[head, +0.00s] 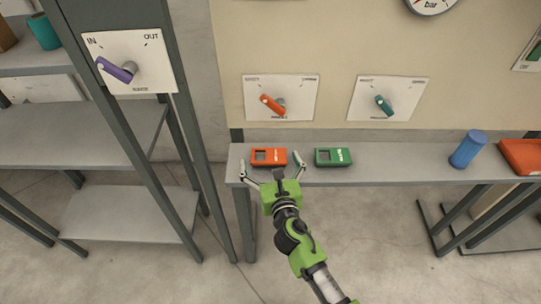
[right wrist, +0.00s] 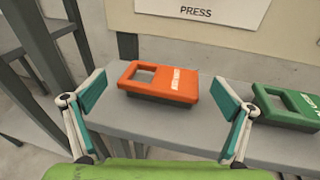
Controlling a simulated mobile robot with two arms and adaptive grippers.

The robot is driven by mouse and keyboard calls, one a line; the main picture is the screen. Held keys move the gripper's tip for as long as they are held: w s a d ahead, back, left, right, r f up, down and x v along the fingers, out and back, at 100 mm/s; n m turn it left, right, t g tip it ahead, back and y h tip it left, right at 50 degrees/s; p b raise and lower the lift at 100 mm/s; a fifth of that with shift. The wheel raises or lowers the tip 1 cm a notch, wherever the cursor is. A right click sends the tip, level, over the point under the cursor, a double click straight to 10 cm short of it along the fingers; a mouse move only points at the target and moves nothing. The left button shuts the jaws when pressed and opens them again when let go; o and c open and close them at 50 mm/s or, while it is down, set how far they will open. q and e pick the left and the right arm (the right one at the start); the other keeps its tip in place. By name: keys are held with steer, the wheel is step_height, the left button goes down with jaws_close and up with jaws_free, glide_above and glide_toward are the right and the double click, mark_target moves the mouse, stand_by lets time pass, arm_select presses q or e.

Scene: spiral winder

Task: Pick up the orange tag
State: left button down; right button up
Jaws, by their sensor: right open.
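The orange tag (head: 269,157) lies flat on the left end of a grey shelf. It is a flat block with a square hole at its left and pale lettering at its right. It also shows in the right wrist view (right wrist: 160,83). My right gripper (head: 273,165) is open and empty, its fingers spread to either side of the orange tag. In the right wrist view the fingers (right wrist: 157,98) stand left and right of the tag, apart from it. My left gripper is not in view.
A green tag (head: 333,157) lies just right of the orange one, near my right finger. A blue cylinder (head: 467,149) and a red-orange box (head: 521,155) stand farther right on the grey shelf (head: 400,174). A dark post (head: 120,120) rises at left. Lever panels (head: 281,97) hang behind.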

mark_target(271, 162)
steer(key=c, duration=1.2)
steer(key=shift+r, duration=0.1)
steer(key=shift+r, duration=0.2)
steer(key=r+p, duration=0.2)
steer(key=r, duration=0.1)
steer(key=shift+s+d+r, duration=0.1)
steer(key=shift+s+r, duration=0.1)
steer(key=s+d+r, duration=0.3)
steer(key=s+r, duration=0.6)
steer(key=s, duration=0.4)
steer(key=shift+d, duration=0.3)
